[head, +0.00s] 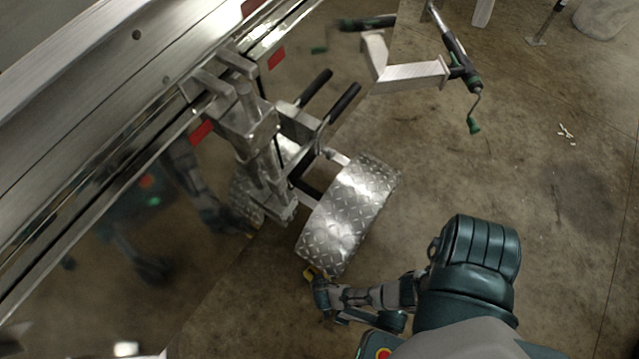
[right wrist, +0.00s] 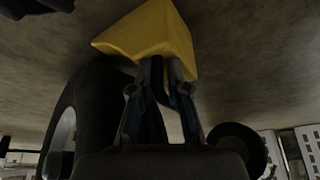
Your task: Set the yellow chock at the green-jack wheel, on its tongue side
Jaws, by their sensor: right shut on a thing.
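In the right wrist view the chock (right wrist: 150,38) is large at the top, held in the fingers (right wrist: 165,85). A dark tyre (right wrist: 95,105) is beside and partly behind it; contact cannot be told. In the head view the fender hides the wheel. The jack with a green handle (head: 474,125) stands at the upper right, beyond the fender's upper end. My left gripper is out of view.
The shiny trailer side (head: 90,120) fills the upper left and mirrors the scene. A metal bracket (head: 255,130) and black handles (head: 338,103) stand left of the fender. Bare concrete floor (head: 540,150) lies open at the right.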

